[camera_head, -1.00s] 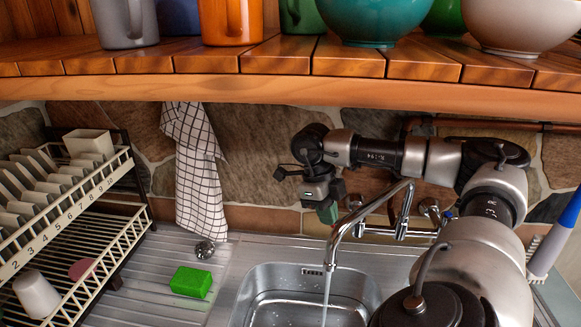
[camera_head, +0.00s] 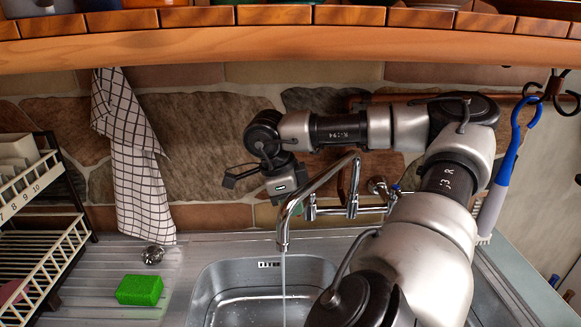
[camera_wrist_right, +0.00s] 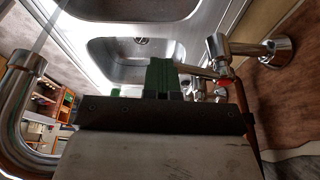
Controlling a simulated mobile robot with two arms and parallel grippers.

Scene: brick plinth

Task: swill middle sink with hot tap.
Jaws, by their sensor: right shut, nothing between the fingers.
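The steel sink basin (camera_head: 215,290) is in the counter below the chrome tap spout (camera_head: 318,182). A thin stream of water (camera_head: 284,290) runs from the spout into this basin. A chrome valve with a blue mark (camera_head: 394,191) is right of the spout on the wall pipework. My right gripper (camera_head: 280,186) is behind and left of the spout. In the right wrist view its green fingers (camera_wrist_right: 160,74) are shut and empty near the tap fittings (camera_wrist_right: 215,85), beside a red part (camera_wrist_right: 228,76). Whether they touch it I cannot tell. My left gripper is not in view.
A green sponge (camera_head: 140,290) and a drain plug (camera_head: 152,255) lie on the ridged drainboard. A dish rack (camera_head: 50,250) stands at left. A checked towel (camera_head: 130,150) and a blue brush (camera_head: 500,170) hang nearby. The wooden shelf (camera_head: 290,48) overhangs the counter.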

